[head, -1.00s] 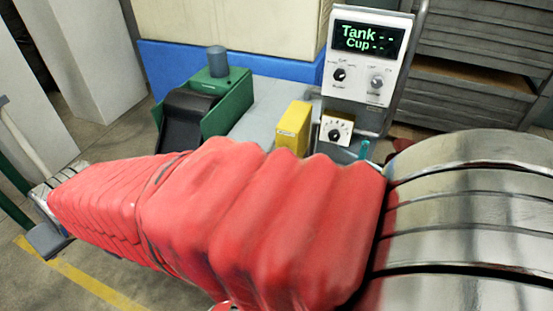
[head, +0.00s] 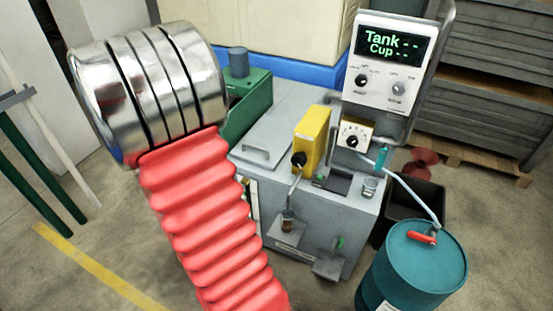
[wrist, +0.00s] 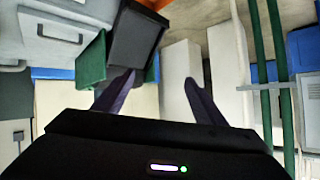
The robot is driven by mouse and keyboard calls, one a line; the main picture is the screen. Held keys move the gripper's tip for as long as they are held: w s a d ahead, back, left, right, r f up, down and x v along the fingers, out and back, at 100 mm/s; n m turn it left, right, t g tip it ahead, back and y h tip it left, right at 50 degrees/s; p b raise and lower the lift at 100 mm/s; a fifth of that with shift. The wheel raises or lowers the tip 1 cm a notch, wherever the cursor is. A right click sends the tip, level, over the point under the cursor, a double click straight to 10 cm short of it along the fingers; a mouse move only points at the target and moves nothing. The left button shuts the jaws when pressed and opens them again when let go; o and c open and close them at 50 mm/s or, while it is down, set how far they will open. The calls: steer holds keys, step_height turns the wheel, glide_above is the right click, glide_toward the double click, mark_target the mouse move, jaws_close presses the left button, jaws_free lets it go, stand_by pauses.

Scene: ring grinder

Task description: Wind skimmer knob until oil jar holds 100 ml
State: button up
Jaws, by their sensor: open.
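The yellow skimmer (head: 312,137) stands on the grey tank (head: 262,175), with a black knob (head: 299,159) low on its side. A small jar (head: 287,221) with something brownish in it stands on a bracket below the skimmer's spout; its level is too small to read. The display (head: 388,47) shows "Tank --" and "Cup --". In the wrist view my gripper (wrist: 160,98) is open and empty, its two dark fingers apart. It is clear of the skimmer and jar, which I cannot make out in that view. The head view does not show my gripper.
A small glass (head: 370,187) stands on the tank's right end beside a dial box (head: 354,137). A teal drum (head: 414,268) with a hose is at right. A green unit (head: 250,100) stands behind my arm. Green posts (head: 40,170) are at left.

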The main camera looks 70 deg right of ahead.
steer(key=s+d+f+m+g+h, duration=0.2)
steer(key=s+d+f+h, duration=0.1)
steer(key=s+d+f, duration=0.4)
steer(key=m+g+h, duration=0.4)
steer(key=g+h, duration=0.2)
steer(key=g, duration=0.2)
glide_toward(297, 164)
steer(key=a, duration=0.4)
steer(key=shift+d, duration=0.2)
steer(key=shift+d, duration=0.1)
steer(key=d, duration=0.9)
steer(key=s+d, duration=0.1)
steer(key=d, duration=0.3)
steer(key=shift+s+d, duration=0.1)
steer(key=shift+d, duration=0.2)
steer(key=shift+c, duration=0.2)
